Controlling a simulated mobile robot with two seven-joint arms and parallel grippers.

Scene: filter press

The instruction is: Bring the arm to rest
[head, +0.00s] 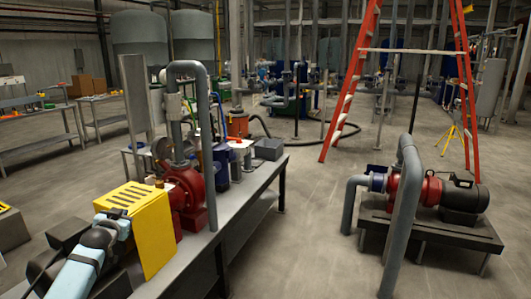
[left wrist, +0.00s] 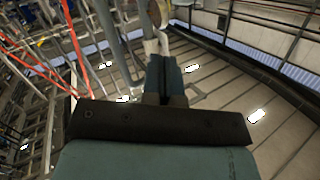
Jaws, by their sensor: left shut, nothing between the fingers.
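My left arm comes in at the lower left of the head view, with light blue and black links beside the yellow slotted guard (head: 138,225) of the red pump (head: 188,195). I cannot make out its fingertips there. In the left wrist view my left gripper (left wrist: 166,62) has its two dark blue fingers together, with nothing seen between them. Beyond the fingers are grey pipes and the roof, so the wrist camera looks upward. My right gripper is in neither view.
The pump bench (head: 250,190) holds a grey vertical pipe (head: 202,100) close to my left arm. A red stepladder (head: 350,85) stands behind. A second pump (head: 408,190) sits on a low stand at right. Open floor (head: 310,220) lies between bench and stand.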

